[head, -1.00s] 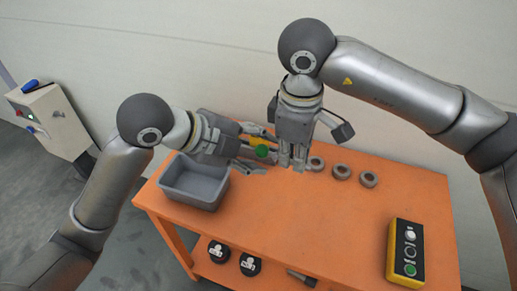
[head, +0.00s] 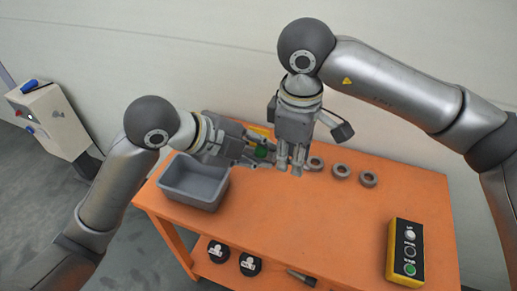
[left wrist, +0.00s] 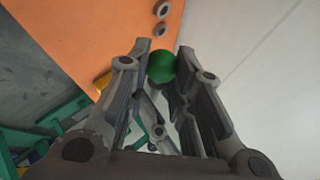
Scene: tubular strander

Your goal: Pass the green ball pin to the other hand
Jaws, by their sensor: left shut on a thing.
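The green ball pin shows only as its green ball (head: 262,151); its shaft is hidden. My left gripper (head: 262,153) is shut on it above the back of the orange table. In the left wrist view the ball (left wrist: 161,67) sits between the fingertips of my left gripper (left wrist: 163,70). My right gripper (head: 290,168) points down just right of the ball, with its fingers close beside the left fingertips. I cannot tell whether the two grippers touch, nor how wide the right jaws are.
A grey bin (head: 195,184) stands on the table's left end. Several grey-brown rings (head: 341,171) lie along the back. A button box (head: 405,250) sits at the front right of the orange table (head: 300,220), whose middle is clear. A wall is behind.

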